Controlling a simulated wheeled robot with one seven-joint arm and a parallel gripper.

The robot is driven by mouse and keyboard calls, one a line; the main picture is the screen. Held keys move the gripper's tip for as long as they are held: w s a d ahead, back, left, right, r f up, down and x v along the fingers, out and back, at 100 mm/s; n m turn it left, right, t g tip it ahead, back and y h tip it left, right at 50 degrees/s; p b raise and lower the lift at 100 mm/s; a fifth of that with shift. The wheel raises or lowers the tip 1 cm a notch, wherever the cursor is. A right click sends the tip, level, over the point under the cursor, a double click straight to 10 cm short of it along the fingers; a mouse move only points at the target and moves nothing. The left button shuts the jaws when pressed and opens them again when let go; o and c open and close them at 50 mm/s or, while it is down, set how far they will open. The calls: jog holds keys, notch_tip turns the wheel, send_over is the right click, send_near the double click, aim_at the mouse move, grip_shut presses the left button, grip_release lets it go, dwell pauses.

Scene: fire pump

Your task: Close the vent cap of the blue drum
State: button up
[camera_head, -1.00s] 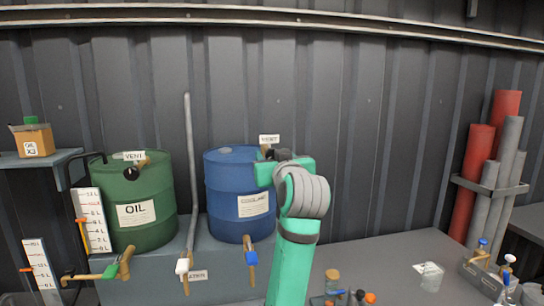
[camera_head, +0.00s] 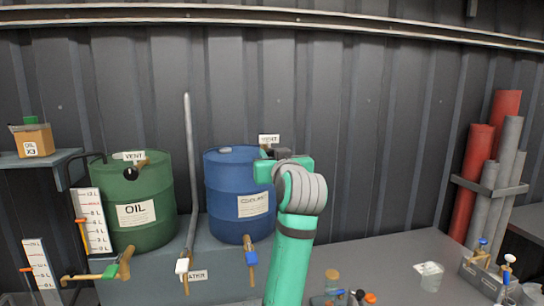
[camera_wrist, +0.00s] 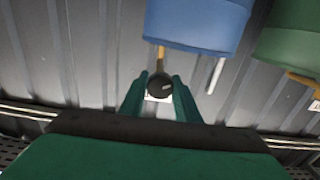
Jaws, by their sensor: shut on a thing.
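The blue drum (camera_head: 226,190) stands upright on a grey bench, left of my arm in the head view. Its VENT label (camera_head: 269,139) shows above its right rim. In the wrist view the drum (camera_wrist: 197,24) is at the top, with a brass pipe running from it to the round black vent cap (camera_wrist: 160,85). My gripper (camera_wrist: 159,90) has one finger on each side of the cap and is shut on it. In the head view my gripper (camera_head: 272,168) is at the drum's upper right and hides most of the cap.
A green oil drum (camera_head: 142,205) with its own black vent cap stands to the left. A grey upright pipe (camera_head: 190,150) rises between the drums. The blue tap (camera_head: 251,257) is below the blue drum.

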jog(key=m, duration=2.1)
jog(key=shift+a+f, duration=0.1)
jog(key=shift+m, duration=1.2)
jog(key=shift+d+f, duration=0.1)
jog(key=shift+d, duration=0.1)
jog(key=o, duration=1)
jog(key=shift+o, duration=0.2)
jog(key=shift+s, duration=0.1)
